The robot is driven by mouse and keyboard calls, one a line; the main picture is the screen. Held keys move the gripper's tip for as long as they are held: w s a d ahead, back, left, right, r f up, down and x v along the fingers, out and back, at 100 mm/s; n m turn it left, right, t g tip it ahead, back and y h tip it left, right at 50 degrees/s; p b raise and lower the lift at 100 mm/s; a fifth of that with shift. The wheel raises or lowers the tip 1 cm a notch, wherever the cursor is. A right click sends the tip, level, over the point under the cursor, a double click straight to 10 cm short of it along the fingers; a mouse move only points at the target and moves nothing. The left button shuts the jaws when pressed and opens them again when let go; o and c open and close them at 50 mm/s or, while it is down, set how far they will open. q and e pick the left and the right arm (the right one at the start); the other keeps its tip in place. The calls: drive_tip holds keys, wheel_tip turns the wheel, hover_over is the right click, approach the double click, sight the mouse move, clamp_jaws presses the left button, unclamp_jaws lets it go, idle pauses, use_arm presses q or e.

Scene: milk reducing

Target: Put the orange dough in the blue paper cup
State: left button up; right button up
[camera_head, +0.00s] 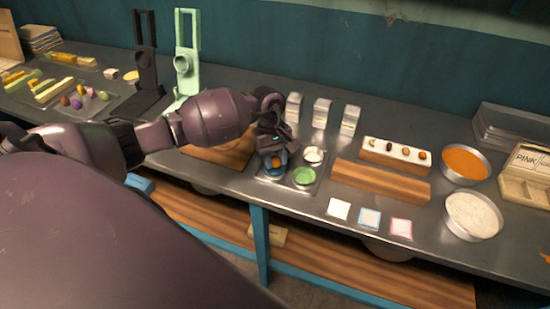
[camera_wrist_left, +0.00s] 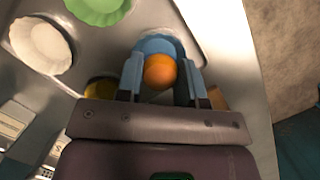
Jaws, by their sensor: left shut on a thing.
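The orange dough (camera_wrist_left: 160,72) is a small ball between the two fingers of my left gripper (camera_wrist_left: 163,78), which is shut on it. In the head view the orange dough (camera_head: 278,162) shows at the tips of my left gripper (camera_head: 274,160). The blue paper cup (camera_wrist_left: 158,44) lies directly beneath and around the dough in the left wrist view, partly hidden by the fingers. I cannot tell whether the dough touches the cup. My right gripper is not in view.
A metal tray (camera_head: 306,187) holds the cups, with a green cup (camera_head: 304,176) and a white cup (camera_head: 313,155) close by. A wooden board (camera_head: 381,182) lies to the right. An orange-filled bowl (camera_head: 465,163) and a white-filled bowl (camera_head: 472,215) stand farther right.

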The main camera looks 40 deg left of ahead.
use_arm(q)
drive_tip(key=o, duration=1)
drive_tip(key=shift+r, duration=0.25)
drive_tip(key=v, duration=1)
drive_tip(key=shift+b, duration=0.45)
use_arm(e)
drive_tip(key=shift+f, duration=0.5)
